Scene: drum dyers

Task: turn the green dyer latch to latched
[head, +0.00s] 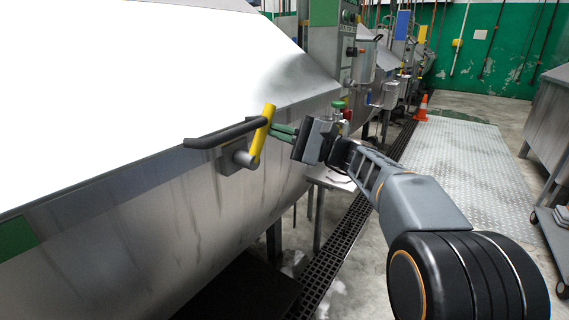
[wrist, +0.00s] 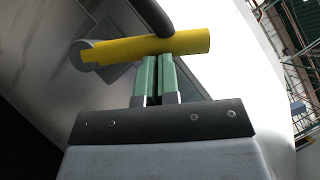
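The latch is a yellow lever (head: 262,134) on a grey pivot on the front of the big steel dyer (head: 190,215). In the head view it stands steeply, its top leaning a little right, across the end of a black bar handle (head: 215,135). In the wrist view the yellow lever (wrist: 150,47) lies crosswise just beyond my fingertips. My gripper (head: 274,131) has green fingers that lie side by side with only a thin dark gap between them (wrist: 157,62). The fingertips are at the right side of the lever, touching or very close; the exact contact is hidden.
A green panel (head: 16,238) marks the dyer's lower left. A control post (head: 325,60) and further machines stand behind. A floor grate (head: 345,235) runs beside the dyer. An orange cone (head: 422,108) and a metal cart (head: 550,225) stand right; the tread plate floor (head: 455,165) is clear.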

